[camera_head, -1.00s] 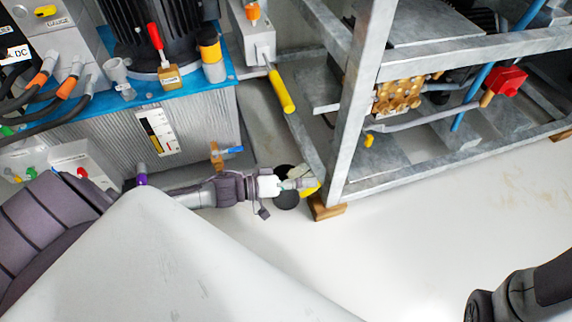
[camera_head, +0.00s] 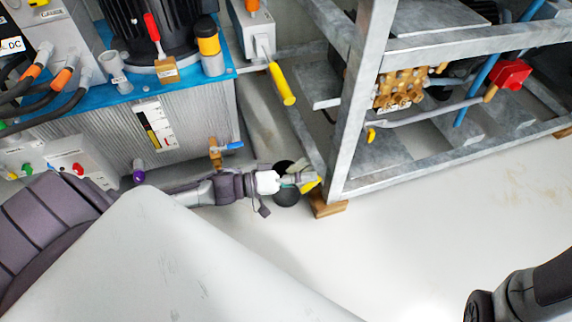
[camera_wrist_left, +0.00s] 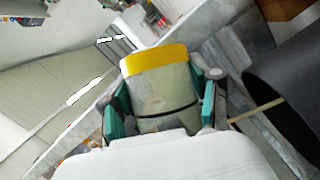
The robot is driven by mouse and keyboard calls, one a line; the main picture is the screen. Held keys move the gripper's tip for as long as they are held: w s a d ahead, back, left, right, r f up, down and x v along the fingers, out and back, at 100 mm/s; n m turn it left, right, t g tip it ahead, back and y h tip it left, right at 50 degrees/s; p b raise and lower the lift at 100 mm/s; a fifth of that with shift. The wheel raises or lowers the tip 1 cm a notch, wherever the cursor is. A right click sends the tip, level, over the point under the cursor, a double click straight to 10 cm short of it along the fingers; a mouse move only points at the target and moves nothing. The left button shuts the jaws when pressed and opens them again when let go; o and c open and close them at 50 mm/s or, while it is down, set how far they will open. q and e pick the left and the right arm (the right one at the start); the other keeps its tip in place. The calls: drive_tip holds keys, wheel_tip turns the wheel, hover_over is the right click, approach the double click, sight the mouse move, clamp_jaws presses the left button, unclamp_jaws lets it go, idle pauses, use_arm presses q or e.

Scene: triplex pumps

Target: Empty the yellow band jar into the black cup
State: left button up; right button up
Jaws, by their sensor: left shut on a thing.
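The jar with the yellow band (camera_wrist_left: 160,95) is upright-looking but tilted in the room, held between the teal finger pads of my left gripper (camera_wrist_left: 160,108) in the left wrist view. Its yellow band (camera_wrist_left: 154,58) is at the far end, and a thin dark line rings its body. In the head view my left gripper (camera_head: 300,180) is shut on the jar, whose yellow end (camera_head: 312,186) shows at the fingertips. The black cup (camera_head: 286,196) is under and behind the gripper, partly hidden. The cup (camera_wrist_left: 290,85) is large at the right of the wrist view. The jar's contents are hidden.
A grey metal frame (camera_head: 350,110) on wooden blocks (camera_head: 326,206) stands just right of the gripper. A tank with a blue top and a blue-handled valve (camera_head: 232,146) stands to the left. The white floor (camera_head: 430,220) in front is clear.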

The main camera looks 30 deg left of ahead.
use_arm(q)
drive_tip(key=shift+f+n+b, duration=0.2)
drive_tip(key=shift+n+b, duration=0.2)
drive_tip(key=shift+b, duration=0.55)
drive_tip(key=shift+w+a+r+n+t+h, duration=0.15)
drive_tip(key=shift+a+r+n+t+h, duration=0.1)
drive_tip(key=shift+a+n, duration=0.15)
drive_tip(key=shift+w+a+r+n+t+h, duration=0.1)
drive_tip(key=shift+a+r+n+t+h, duration=0.05)
drive_tip(key=shift+a+n+t+h, duration=0.15)
idle(0.7)
drive_tip(key=shift+w+a+r+n+t+p, duration=0.1)
drive_tip(key=shift+a+r+n+t+p, duration=0.25)
drive_tip(key=shift+n, duration=0.45)
idle(0.6)
drive_tip(key=shift+f+n+t+h+b, duration=0.25)
drive_tip(key=shift+n+t+b, duration=0.05)
drive_tip(key=shift+n, duration=0.4)
